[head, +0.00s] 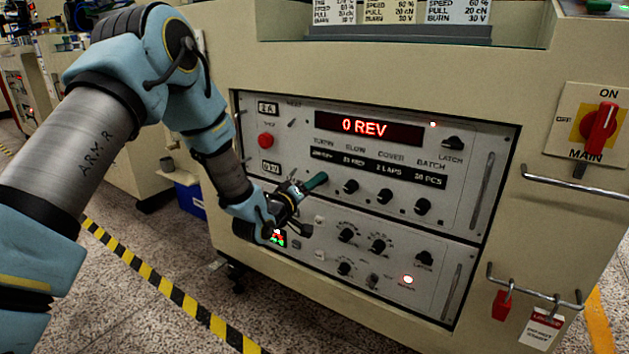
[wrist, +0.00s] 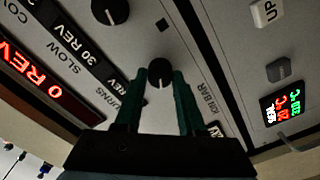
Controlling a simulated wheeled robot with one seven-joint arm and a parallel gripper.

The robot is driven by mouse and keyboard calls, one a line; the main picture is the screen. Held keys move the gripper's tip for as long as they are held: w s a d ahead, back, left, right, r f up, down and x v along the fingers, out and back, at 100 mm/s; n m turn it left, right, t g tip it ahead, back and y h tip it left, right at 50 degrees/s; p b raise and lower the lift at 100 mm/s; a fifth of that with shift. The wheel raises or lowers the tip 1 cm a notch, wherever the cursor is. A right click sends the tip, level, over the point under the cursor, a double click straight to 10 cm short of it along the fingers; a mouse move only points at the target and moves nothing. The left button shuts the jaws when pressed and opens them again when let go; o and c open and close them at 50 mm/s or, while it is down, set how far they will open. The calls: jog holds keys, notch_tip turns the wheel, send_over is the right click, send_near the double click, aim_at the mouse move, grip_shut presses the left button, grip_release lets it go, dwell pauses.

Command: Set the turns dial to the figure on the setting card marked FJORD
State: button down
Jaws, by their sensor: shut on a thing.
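The turns dial (wrist: 160,72) is a black round knob with a pale pointer line, below the TURNS label in the head view and hidden there behind my fingertips. My gripper (head: 316,181) reaches the panel from the left. In the wrist view its two green fingers (wrist: 160,84) are shut on the dial from both sides. The turns window (head: 322,154) ends in REV, but its figure is too blurred to read surely. Setting cards (head: 393,10) stand on top of the machine; their upper parts, with any names, are cut off.
A red display (head: 368,128) reads 0 REV. The slow knob (head: 351,187), cover knob (head: 385,196) and batch knob (head: 422,206) sit to the right of my gripper. A lower panel (head: 365,255) has more knobs. A red main switch (head: 600,128) and handle bars are at far right.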

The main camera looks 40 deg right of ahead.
jog(key=shift+n+p, duration=0.35)
jog(key=shift+n, duration=0.85)
jog(key=c, duration=0.5)
grip_release()
jog(key=p+v, duration=0.1)
jog(key=v, duration=0.9)
jog(key=shift+a, duration=0.35)
